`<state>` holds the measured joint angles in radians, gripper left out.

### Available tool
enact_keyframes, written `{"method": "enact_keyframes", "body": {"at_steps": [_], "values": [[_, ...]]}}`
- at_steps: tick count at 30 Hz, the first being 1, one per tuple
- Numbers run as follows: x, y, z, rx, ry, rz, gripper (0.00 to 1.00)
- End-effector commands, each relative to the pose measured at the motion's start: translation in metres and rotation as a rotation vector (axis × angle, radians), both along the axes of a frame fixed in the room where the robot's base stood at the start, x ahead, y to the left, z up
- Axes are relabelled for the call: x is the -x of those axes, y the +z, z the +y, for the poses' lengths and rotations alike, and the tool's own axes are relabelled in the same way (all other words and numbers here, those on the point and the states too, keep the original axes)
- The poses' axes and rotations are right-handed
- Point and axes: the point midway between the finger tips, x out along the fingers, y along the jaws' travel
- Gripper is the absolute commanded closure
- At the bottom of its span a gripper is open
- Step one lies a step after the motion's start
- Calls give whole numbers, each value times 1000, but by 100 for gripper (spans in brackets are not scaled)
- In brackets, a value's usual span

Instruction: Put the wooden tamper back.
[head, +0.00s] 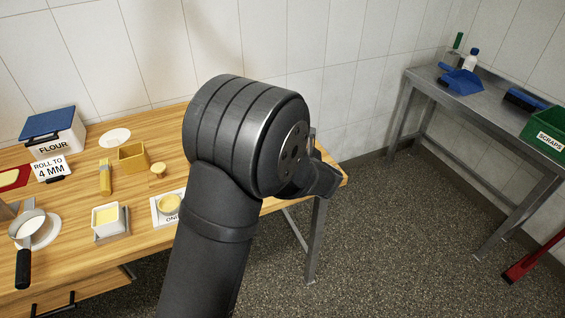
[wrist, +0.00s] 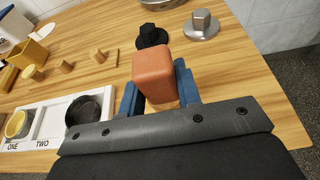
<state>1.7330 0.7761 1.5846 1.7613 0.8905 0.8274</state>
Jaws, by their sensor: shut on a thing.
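In the wrist view my gripper (wrist: 158,90) is shut, its blue fingers on either side of a reddish-brown rounded block (wrist: 160,73). The block looks like the top of the wooden tamper; its lower part is hidden, so I cannot tell whether it touches the table. A black tamper-like piece (wrist: 151,36) and a grey metal one (wrist: 199,25) stand just beyond it, each with a faceted knob. In the head view my arm hides the fingers and the held piece.
A flour box (head: 53,132) stands far left.

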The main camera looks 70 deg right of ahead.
Motion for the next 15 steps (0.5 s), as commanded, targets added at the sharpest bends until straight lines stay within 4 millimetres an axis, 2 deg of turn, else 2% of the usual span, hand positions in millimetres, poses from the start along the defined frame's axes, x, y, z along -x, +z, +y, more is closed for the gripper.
{"method": "enact_keyframes", "body": {"at_steps": [2,6,10,15], "values": [[-12,-8,-5,0,2,0,98],[-21,-14,-10,1,-1,0,98],[-22,-23,-10,-1,0,0,98],[-22,-47,-10,-2,-1,-1,98]]}}
